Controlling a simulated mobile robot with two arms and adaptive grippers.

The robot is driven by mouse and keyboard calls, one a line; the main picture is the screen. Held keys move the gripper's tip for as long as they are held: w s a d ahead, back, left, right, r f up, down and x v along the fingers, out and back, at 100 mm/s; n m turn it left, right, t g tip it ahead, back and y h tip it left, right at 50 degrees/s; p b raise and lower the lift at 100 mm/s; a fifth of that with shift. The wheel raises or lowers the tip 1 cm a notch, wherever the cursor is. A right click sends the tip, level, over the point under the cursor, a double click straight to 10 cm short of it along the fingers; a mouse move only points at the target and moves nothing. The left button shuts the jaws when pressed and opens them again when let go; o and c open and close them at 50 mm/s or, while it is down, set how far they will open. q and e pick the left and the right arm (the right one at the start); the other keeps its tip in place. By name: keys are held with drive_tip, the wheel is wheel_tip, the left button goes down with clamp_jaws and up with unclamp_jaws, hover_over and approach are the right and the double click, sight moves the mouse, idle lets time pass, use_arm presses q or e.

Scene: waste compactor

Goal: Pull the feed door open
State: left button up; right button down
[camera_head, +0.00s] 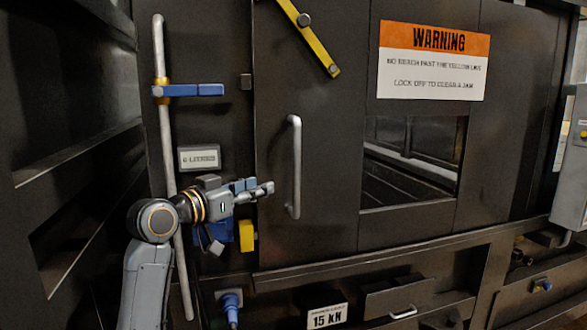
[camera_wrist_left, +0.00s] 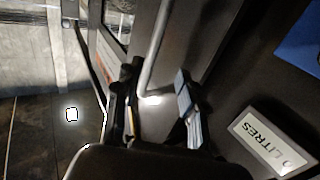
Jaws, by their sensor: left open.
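The feed door (camera_head: 330,60) is a dark metal panel that looks shut, flush with the machine front. Its handle (camera_head: 295,168) is a light grey vertical bar near the door's left edge. My left gripper (camera_head: 264,188) is just left of the handle's lower half, pointing right toward it. In the left wrist view my left gripper (camera_wrist_left: 157,80) has its fingers apart, and the handle (camera_wrist_left: 155,45) shows between them, closer to the left finger. I cannot tell how deep the handle lies between the fingers. My right gripper is not in view.
A yellow bar (camera_head: 312,40) slants across the door's top. A grey pole (camera_head: 166,130) with a blue clamp (camera_head: 188,90) stands left of the door. A litres display (camera_head: 199,158) and a yellow block (camera_head: 247,236) sit near my arm. A warning sign (camera_head: 434,62) hangs above a window (camera_head: 410,160).

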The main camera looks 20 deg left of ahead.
sight(294, 172)
use_arm(q)
drive_tip(key=x, duration=0.3)
drive_tip(key=p+x, duration=0.1)
drive_tip(key=x, duration=0.2)
drive_tip(key=d+r+x, duration=0.1)
drive_tip(key=x, duration=0.2)
drive_tip(key=shift+s, duration=0.15)
drive_tip(key=p+x, duration=0.1)
drive_tip(key=x, duration=0.2)
drive_tip(key=shift+w+d, duration=0.2)
drive_tip(key=shift+w, duration=0.35)
drive_tip(key=c, duration=0.6)
clamp_jaws()
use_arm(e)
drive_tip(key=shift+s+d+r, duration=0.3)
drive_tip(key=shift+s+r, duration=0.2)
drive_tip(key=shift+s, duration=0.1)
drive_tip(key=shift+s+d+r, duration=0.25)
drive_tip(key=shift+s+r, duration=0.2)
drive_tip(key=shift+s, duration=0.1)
